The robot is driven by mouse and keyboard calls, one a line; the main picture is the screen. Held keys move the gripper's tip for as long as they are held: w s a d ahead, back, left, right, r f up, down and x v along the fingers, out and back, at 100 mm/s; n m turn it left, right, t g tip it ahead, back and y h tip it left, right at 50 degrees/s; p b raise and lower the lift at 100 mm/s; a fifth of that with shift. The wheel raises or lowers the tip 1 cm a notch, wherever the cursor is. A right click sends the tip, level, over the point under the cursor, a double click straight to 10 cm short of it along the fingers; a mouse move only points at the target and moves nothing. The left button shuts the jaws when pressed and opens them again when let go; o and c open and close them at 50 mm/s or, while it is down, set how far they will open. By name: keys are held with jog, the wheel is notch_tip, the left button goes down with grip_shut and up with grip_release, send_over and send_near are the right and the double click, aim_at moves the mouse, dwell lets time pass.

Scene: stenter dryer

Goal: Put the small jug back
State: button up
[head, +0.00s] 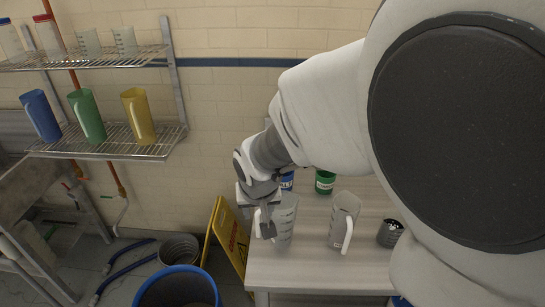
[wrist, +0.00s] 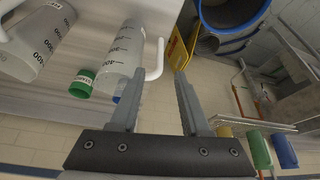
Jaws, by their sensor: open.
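Two clear graduated jugs with white handles stand upright on the pale table: a left jug (head: 285,222) and a right jug (head: 344,215). I cannot tell for sure which is the small one. My gripper (head: 265,222) is open beside the left jug, on its handle side. In the wrist view the left jug (wrist: 121,52) lies just beyond my fingers (wrist: 160,75), with its white handle (wrist: 156,62) in line with the gap between them. Whether the handle is inside the gap is unclear. The right jug (wrist: 42,40) is farther left there.
A green-lidded container (head: 325,182), a blue one (head: 287,182) and a dark metal cup (head: 390,233) share the table (head: 320,272). A wire rack (head: 110,143) holds blue, green and yellow jugs, with clear vessels above. A yellow sign (head: 230,240) and blue bucket (head: 177,287) stand left.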

jog(key=s+d+r+m, duration=0.1)
jog(key=s+d+r, duration=0.3)
jog(key=d, duration=0.3)
jog(key=s+d+r, duration=0.5)
jog(key=s+d, duration=0.1)
jog(key=d, duration=0.1)
jog(key=s+d+r+m+t+h, duration=0.1)
jog(key=s+d+r, duration=0.3)
jog(key=d, duration=0.3)
jog(key=shift+s+d+r+m, duration=0.3)
jog(key=shift+s+r, duration=0.05)
jog(key=shift+s, duration=0.55)
jog(key=shift+d, duration=0.1)
